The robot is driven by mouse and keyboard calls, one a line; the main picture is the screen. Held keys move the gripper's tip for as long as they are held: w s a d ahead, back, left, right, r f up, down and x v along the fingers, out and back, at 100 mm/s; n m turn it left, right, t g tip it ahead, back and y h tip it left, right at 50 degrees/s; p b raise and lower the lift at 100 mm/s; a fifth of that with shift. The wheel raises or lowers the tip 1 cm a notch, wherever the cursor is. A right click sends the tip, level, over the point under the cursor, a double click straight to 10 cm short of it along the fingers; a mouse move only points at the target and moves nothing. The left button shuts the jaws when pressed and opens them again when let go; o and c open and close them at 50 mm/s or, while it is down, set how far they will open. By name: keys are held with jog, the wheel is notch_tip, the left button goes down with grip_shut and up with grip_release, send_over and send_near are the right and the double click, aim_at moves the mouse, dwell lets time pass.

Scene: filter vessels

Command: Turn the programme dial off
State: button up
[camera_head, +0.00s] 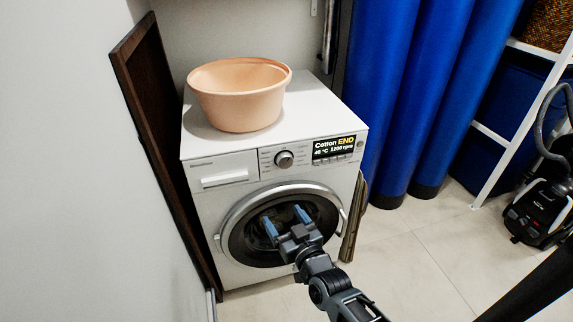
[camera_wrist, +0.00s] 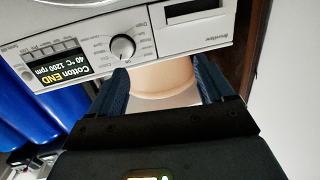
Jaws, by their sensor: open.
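The programme dial (camera_head: 284,159) is a round silver-rimmed knob on the front panel of the white washing machine (camera_head: 235,262). In the wrist view the dial (camera_wrist: 123,47) shows upside down, with programme labels around it. I cannot tell clearly which label it points at. The display (camera_head: 334,147) beside it is lit and reads Cotton END, 40 °C, 1200 rpm. My gripper (camera_head: 284,219) is open and empty in front of the round door, below the dial in the head view and apart from it. Its two blue fingers also show in the wrist view (camera_wrist: 160,82).
A peach basin (camera_head: 238,108) stands on top of the machine. The detergent drawer (camera_head: 224,177) is left of the dial. A dark board (camera_head: 160,130) leans at the left. Blue cylinders (camera_head: 409,100) stand at the right, with a vacuum cleaner (camera_head: 542,208) beyond. Tiled floor between is free.

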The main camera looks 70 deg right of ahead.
aim_at(286, 164)
jog(key=w+d+h, duration=0.1)
jog(key=w+d, duration=0.1)
jog(key=d, duration=0.4)
jog(key=w+d+r+m+g, duration=0.1)
jog(key=w+d, duration=0.2)
jog(key=d, duration=0.3)
jog(key=w+d+m+h, duration=0.1)
jog(key=w+d, duration=0.1)
jog(key=d, duration=0.4)
jog(key=shift+w+d+r+g+h, duration=0.2)
jog(key=shift+w+g+h, duration=0.1)
jog(key=shift+g, duration=0.1)
jog(key=c, duration=1)
